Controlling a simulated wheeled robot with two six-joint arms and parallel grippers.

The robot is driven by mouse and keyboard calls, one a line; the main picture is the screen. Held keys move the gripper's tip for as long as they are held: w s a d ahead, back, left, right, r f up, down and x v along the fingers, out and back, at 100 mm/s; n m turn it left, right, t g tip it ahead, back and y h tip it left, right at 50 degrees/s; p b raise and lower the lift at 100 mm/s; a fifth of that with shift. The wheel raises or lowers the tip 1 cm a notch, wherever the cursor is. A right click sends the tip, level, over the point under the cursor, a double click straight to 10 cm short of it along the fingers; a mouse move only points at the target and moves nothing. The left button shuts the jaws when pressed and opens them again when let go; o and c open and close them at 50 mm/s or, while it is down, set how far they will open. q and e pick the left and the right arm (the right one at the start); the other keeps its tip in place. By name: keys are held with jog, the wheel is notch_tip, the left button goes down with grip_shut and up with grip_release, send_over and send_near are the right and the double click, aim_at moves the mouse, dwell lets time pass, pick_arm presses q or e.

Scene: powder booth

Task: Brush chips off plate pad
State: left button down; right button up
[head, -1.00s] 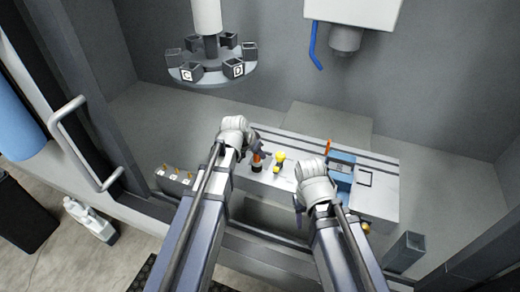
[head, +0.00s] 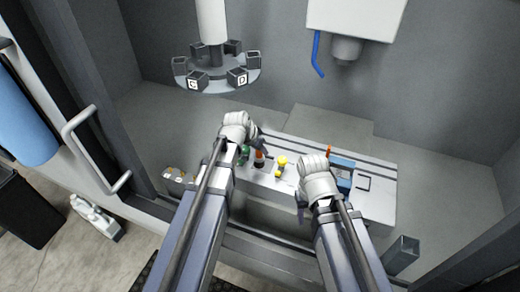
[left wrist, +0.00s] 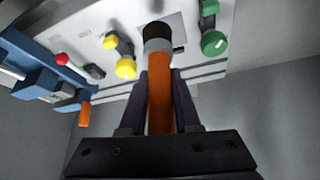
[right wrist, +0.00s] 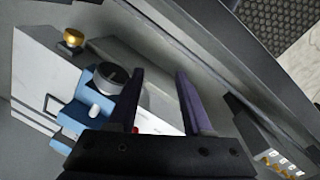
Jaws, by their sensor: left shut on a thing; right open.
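My left gripper (head: 257,146) is shut on the orange handle of a brush (left wrist: 160,95). The brush has a dark round tip and points down at the bench; it also shows in the head view (head: 259,158). In the left wrist view, the tip overlaps a grey square pad (left wrist: 178,28) on the pale bench top. I cannot tell whether it touches, and no chips are clear enough to make out. My right gripper (right wrist: 164,80) is open and empty, over the bench near the blue fixture (right wrist: 103,100).
A yellow-knobbed part (head: 281,165) and a green-knobbed part (head: 244,154) stand on either side of the brush. An orange lever (head: 328,150) rises by the blue fixture. A black-outlined square (head: 363,183) lies to its right. A carousel of boxes (head: 216,78) hangs behind.

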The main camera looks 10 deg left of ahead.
pick_arm(q)
jog(key=shift+r, duration=0.45)
pick_arm(e)
jog(key=shift+r, duration=0.5)
pick_arm(q)
notch_tip(320, 180, up, 3)
jog(key=p, duration=0.3)
jog(key=shift+r, duration=0.1)
pick_arm(e)
notch_tip(320, 180, up, 3)
